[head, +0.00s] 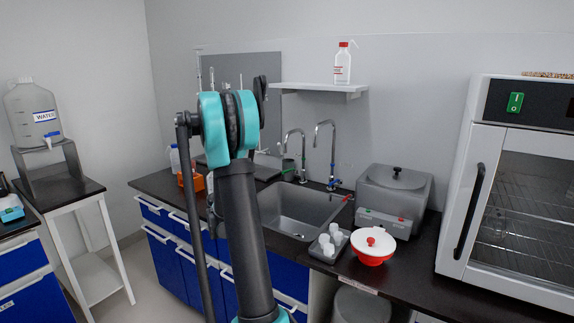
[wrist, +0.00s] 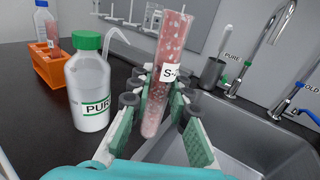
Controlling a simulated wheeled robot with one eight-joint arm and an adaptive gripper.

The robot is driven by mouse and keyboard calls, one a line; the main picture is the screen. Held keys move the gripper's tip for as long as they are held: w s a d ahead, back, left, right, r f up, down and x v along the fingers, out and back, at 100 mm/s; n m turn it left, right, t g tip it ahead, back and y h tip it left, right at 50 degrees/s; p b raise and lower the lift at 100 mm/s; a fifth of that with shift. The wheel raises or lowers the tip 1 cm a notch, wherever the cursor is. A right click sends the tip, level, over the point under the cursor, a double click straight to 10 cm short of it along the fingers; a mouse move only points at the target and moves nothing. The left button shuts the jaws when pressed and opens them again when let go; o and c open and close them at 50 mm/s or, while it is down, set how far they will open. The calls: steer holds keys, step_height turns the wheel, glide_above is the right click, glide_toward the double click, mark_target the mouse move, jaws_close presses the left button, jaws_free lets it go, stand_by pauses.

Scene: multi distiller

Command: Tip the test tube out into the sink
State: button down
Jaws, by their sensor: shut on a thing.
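The test tube (wrist: 173,40) is clear, has a white label starting with "S", and holds pinkish, speckled contents. In the wrist view it stands roughly upright, its top leaning slightly right. My gripper (wrist: 160,92) is shut on it, with green-padded fingers on both sides. The grey sink (wrist: 262,140) lies to the right of the tube in the wrist view; the tube appears beside its left edge. The sink (head: 312,205) also shows in the head view, set in the black counter. My arm hides the gripper and tube there.
A wash bottle with a green cap (wrist: 90,95) stands left of the tube, near an orange rack (wrist: 56,68). A grey cup (wrist: 211,73) and taps (wrist: 262,40) stand behind the sink. In the head view, a red-and-white bowl (head: 372,250) and a small tray (head: 328,254) sit right of it.

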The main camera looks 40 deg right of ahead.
steer(key=s+d+r+m+g+h, duration=0.3)
steer(key=d+m, duration=0.5)
steer(key=m, duration=0.8)
steer(key=s+d+r+m+g+h, duration=0.3)
steer(key=s+d+r+m, duration=0.3)
steer(key=m, duration=1)
steer(key=s+d+g, duration=0.1)
steer(key=s+d, duration=0.1)
steer(key=d, duration=0.1)
steer(key=shift+r+m+g, duration=0.3)
steer(key=shift+g, duration=0.1)
steer(key=shift+s, duration=0.1)
